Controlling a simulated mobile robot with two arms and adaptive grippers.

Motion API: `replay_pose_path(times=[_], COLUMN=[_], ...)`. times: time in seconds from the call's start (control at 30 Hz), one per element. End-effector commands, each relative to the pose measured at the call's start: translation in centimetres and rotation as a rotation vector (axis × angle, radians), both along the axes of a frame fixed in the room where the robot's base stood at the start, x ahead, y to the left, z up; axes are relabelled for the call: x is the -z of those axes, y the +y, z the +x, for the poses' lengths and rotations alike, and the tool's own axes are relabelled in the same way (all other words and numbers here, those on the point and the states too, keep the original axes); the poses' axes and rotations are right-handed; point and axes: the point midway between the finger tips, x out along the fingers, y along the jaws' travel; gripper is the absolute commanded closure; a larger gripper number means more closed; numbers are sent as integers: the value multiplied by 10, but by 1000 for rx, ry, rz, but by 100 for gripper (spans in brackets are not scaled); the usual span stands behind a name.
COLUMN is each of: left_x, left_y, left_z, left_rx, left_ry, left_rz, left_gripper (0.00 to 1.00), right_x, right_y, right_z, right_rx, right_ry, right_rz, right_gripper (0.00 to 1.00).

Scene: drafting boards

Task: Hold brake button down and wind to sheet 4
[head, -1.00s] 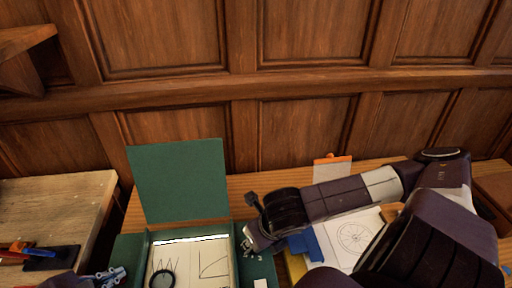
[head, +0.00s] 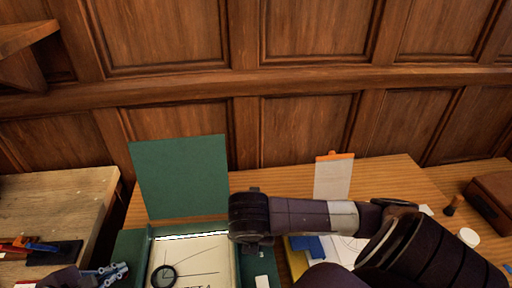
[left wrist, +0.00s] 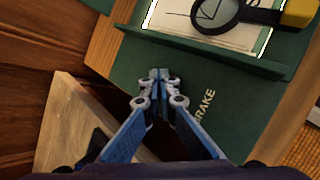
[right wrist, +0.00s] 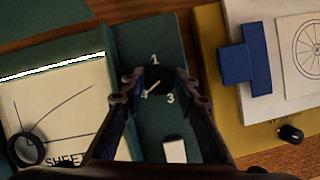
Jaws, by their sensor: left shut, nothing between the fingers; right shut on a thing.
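A green box (head: 133,245) with a raised lid (head: 180,177) holds a paper sheet (head: 207,250) with a drawn curve. Part of a "SHEET" label shows in the right wrist view; its number is not readable. My left gripper (left wrist: 158,78) is shut and empty over the green ledge beside the word BRAKE (left wrist: 203,105); the button is hidden, and I cannot tell whether the tips press it. My right gripper (right wrist: 153,82) is shut on a dark knob (right wrist: 158,78) with a white mark, between the numerals 1 and 3. In the head view my right wrist mostly hides the knob.
A round black magnifier (head: 163,276) lies over the sheet. A white block (right wrist: 174,150) sits on the ledge near the knob. A blue piece (right wrist: 245,62) and a yellow board (right wrist: 208,50) with a wheel drawing lie to the right. A wooden table (head: 60,200) stands left.

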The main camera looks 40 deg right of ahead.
Motion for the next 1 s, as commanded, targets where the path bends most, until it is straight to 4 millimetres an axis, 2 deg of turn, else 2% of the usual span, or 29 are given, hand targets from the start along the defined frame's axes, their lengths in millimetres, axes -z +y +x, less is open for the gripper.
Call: replay_pose_path(times=[0.5, 0.53, 0.67, 1.0], left_x=[3, 3, 3, 3], left_y=[0, 0, 0, 1], left_z=[-1, -1, -1, -1], left_rx=[1, 1, 1, 1], left_ry=[4, 4, 4, 4], left_rz=[3, 3, 3, 3], left_gripper=[100, 100, 100, 100], right_x=[3, 3, 2, -1], right_y=[2, 2, 1, 1], right_z=[-2, -2, -2, 0], right_rx=[16, 16, 16, 16], right_ry=[9, 9, 7, 1], right_rz=[3, 3, 2, 0], right_gripper=[96, 69, 55, 54])
